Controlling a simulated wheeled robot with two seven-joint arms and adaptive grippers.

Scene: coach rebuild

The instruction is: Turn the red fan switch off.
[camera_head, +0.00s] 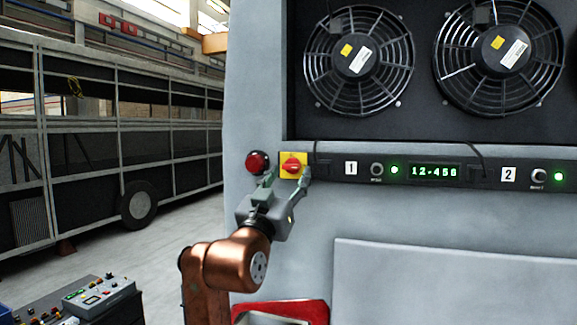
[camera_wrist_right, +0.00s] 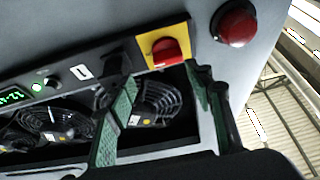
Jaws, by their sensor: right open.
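The red rotary fan switch (camera_head: 292,165) sits on a yellow square plate at the left end of the dark control strip. It also shows in the right wrist view (camera_wrist_right: 166,51). My right gripper (camera_head: 288,176) is open, its fingertips just below and to either side of the switch in the head view. In the wrist view its two green fingers (camera_wrist_right: 158,75) point toward the yellow plate, with the red knob in line with the gap between them. I see no finger closed on the knob. My left gripper is not in view.
A round red button (camera_head: 257,162) sits just left of the switch, close to the left finger. The strip holds knobs, green lamps and a lit display (camera_head: 435,171). A bus frame (camera_head: 120,130) and an instrument box (camera_head: 98,296) stand left.

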